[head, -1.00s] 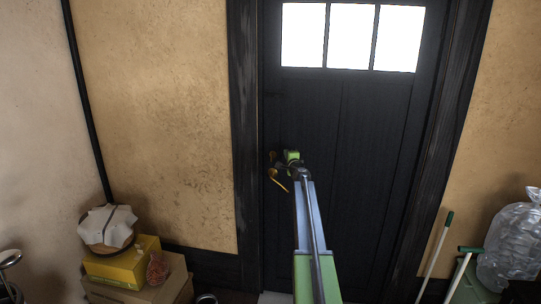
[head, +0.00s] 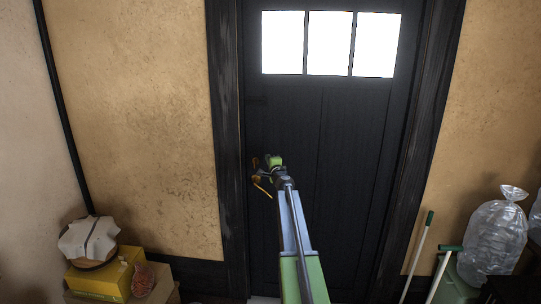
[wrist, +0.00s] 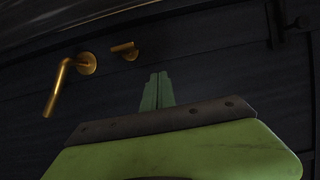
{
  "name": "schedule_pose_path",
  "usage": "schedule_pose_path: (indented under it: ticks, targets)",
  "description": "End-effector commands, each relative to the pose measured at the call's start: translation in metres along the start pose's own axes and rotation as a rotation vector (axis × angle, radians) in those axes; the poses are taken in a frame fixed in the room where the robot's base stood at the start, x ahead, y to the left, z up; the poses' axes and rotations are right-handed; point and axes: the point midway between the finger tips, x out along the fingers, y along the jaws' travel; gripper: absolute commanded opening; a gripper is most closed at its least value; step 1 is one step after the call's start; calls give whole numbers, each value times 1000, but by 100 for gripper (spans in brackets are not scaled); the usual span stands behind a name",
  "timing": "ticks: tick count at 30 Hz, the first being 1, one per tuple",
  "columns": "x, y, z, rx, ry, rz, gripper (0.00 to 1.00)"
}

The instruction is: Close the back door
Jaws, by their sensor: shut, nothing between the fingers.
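The back door (head: 345,160) is a dark panelled door with three bright panes at its top. It sits within its dark frame, and I see no clear gap along its edges. A brass lever handle (head: 262,185) is near its left edge. The wrist view shows the handle (wrist: 60,85) with its lever hanging down, and a small brass latch (wrist: 125,51) beside it. My gripper (head: 268,162) is at the door by the handle. Its green fingers (wrist: 157,92) are closed together, empty, beside the handle and apart from it. I cannot tell whether the fingertips touch the door.
Boxes (head: 108,275) with a cloth-covered basket (head: 88,240) stand at the lower left. Green-tipped poles (head: 418,255) and a clear bag of bottles (head: 494,238) stand right of the door. A dark door frame post (head: 228,150) borders the left side.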

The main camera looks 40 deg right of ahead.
Motion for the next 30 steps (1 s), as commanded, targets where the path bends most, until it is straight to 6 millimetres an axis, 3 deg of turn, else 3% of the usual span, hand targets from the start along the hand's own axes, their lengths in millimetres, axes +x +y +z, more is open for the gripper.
schedule_pose_path:
  ticks: [1,3,9,14,24,26,29,30]
  targets:
    - [-21,2,8,-1,-1,0,0]
    - [-39,2,15,-1,-2,0,0]
    - [-74,2,29,-2,-3,0,0]
    - [-83,2,33,-2,-2,0,0]
    - [-82,1,37,-3,-7,0,0]
    - [-80,-1,53,-2,-24,0,0]
    - [-74,-9,112,-2,-87,0,0]
    - [-77,-13,144,-2,-122,0,0]
